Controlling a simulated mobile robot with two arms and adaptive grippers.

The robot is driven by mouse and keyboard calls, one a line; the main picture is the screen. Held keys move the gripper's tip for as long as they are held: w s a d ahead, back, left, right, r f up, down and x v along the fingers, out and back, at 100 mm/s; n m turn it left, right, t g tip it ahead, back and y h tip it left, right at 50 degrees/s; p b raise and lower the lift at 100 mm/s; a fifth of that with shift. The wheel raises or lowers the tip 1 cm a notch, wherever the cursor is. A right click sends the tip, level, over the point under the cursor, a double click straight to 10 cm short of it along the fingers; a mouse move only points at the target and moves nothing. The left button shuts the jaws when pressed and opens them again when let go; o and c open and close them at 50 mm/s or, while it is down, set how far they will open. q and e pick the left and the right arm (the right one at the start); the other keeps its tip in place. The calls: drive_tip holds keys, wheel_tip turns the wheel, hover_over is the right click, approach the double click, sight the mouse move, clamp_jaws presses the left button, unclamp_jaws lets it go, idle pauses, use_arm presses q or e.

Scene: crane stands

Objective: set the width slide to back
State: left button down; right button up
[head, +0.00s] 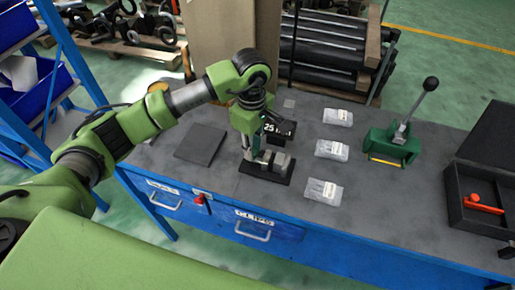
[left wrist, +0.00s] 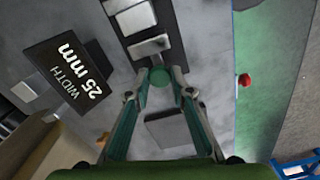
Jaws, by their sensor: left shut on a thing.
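The width slide is a small fixture with a black base (head: 262,174) on the grey bench, with grey metal blocks (head: 279,161) on it. The blocks also show in the left wrist view (left wrist: 134,17), on a dark rail. A black sign reading "WIDTH 25 mm" (left wrist: 68,73) stands beside it; in the head view the sign (head: 284,128) is partly behind my gripper. My left gripper (head: 252,152) points down at the left end of the fixture. In the left wrist view its fingertips (left wrist: 161,77) are closed around a small round green knob (left wrist: 160,76), next to the nearest block.
A dark square plate (head: 200,144) lies left of the fixture. Several labelled bags (head: 331,150) lie to its right, then a green lever press (head: 394,146) and an open black case (head: 478,200) with a red tool. A tall cardboard-coloured box (head: 222,30) stands behind.

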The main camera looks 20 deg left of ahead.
use_arm(q)
drive_tip(key=shift+a+f, duration=0.15)
drive_tip(key=shift+a, duration=0.8)
drive_tip(key=shift+a+r+b, duration=0.2)
drive_tip(key=shift+a+b, duration=0.15)
drive_tip(key=shift+a, duration=0.1)
drive_tip(key=c, duration=2)
unclamp_jaws()
drive_tip(key=shift+w, duration=0.1)
drive_tip(key=shift+c, duration=0.2)
drive_tip(key=shift+o, duration=1.3)
drive_tip(key=shift+a, duration=0.1)
use_arm(e)
drive_tip(key=shift+w+a+f, duration=0.15)
drive_tip(key=shift+w+f, duration=0.05)
drive_tip(key=shift+f, duration=0.4)
use_arm(q)
drive_tip(key=shift+r, duration=0.1)
drive_tip(key=shift+r, duration=0.35)
wheel_tip(320, 180, up, 11)
